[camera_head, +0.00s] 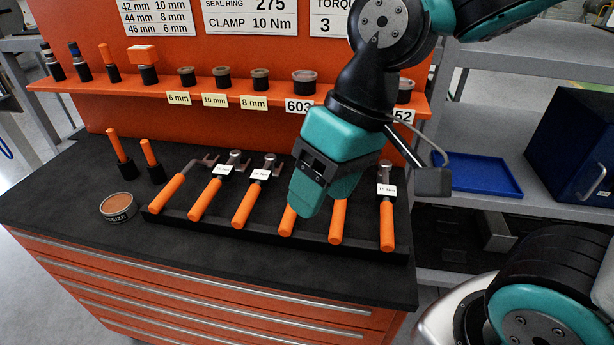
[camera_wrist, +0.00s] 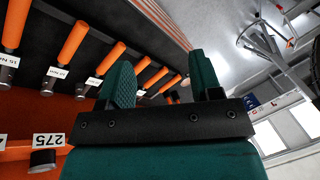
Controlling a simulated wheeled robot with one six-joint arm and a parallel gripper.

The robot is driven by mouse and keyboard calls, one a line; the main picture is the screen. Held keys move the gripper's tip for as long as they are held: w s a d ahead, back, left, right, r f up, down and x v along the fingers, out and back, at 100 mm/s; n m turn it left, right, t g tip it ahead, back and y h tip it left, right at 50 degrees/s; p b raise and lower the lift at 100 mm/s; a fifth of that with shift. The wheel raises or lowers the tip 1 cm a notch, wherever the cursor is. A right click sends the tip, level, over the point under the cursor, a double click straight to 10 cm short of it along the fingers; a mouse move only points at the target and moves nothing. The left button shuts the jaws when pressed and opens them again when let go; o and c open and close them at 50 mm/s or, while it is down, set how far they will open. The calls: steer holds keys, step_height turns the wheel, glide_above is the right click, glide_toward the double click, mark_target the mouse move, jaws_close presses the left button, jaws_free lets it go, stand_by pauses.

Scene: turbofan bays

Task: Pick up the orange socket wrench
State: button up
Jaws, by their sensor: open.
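Several orange-handled tools lie side by side in a black tray (camera_head: 222,226) on the bench. The leftmost (camera_head: 167,194) has a bent grey shaft; the second (camera_head: 205,200), third (camera_head: 246,205) and rightmost (camera_head: 387,226) have grey heads with white size tags. I cannot tell which is the named wrench. My gripper (camera_head: 321,198) is open and empty, pointing down over the fourth tool (camera_head: 287,222) and fifth tool (camera_head: 338,222), hiding their upper parts. In the wrist view, the tools, such as a near handle (camera_wrist: 74,40), lie beyond my gripper (camera_wrist: 163,78).
Two upright orange-handled tools (camera_head: 118,146) (camera_head: 151,153) and a round tin (camera_head: 118,206) stand left of the tray. An orange shelf (camera_head: 140,89) with sockets runs behind. A blue tray (camera_head: 480,176) and blue box (camera_head: 575,145) sit on the grey rack at right.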

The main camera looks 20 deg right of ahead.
mark_target(287, 225)
steer(key=w+d+f+m+t+h+b, duration=0.1)
steer(key=w+d+f+m+b, duration=0.1)
steer(key=w+d+f+m, duration=0.5)
steer(key=w+f+m+h+b, duration=0.15)
steer(key=w+m, duration=0.25)
steer(key=w, duration=0.8)
steer(key=shift+m+y, duration=0.4)
steer(key=shift+y, duration=0.05)
steer(key=x, duration=1.1)
steer(key=shift+d+p, duration=0.1)
steer(key=shift+p, duration=0.2)
steer(key=shift+p+x, duration=0.75)
steer(key=shift+x, duration=2.3)
steer(key=shift+c, duration=0.4)
jaws_close()
